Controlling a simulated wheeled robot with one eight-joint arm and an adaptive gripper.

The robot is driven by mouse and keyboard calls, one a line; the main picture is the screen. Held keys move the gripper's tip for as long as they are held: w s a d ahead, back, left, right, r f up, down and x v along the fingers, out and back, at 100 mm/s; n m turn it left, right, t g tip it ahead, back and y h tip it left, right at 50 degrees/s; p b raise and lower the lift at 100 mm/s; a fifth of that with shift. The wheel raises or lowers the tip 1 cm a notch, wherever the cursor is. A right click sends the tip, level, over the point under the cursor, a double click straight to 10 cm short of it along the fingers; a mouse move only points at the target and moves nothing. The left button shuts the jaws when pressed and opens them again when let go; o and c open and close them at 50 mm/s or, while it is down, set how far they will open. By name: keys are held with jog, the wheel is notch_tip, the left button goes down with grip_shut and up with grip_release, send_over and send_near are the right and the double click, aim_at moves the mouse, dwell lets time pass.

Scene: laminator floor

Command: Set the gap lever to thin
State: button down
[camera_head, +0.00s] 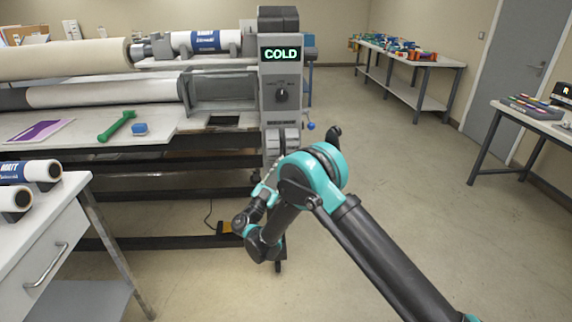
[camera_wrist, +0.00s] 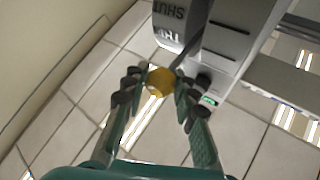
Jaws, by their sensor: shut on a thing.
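The gap lever shows in the wrist view as a round yellow knob (camera_wrist: 160,82). In the head view my gripper is at the lower front of the laminator's end column (camera_head: 280,100), largely hidden by my own arm.
A blue ball knob (camera_head: 310,126) sticks out at the column's right. A green tool (camera_head: 116,127) lies on the feed table (camera_head: 80,138). A drawer table (camera_head: 45,240) stands at left.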

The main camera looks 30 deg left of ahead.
jog(key=shift+f, duration=0.25)
dwell(0.3)
jog(key=c, duration=1.2)
grip_release()
jog(key=v, duration=1.2)
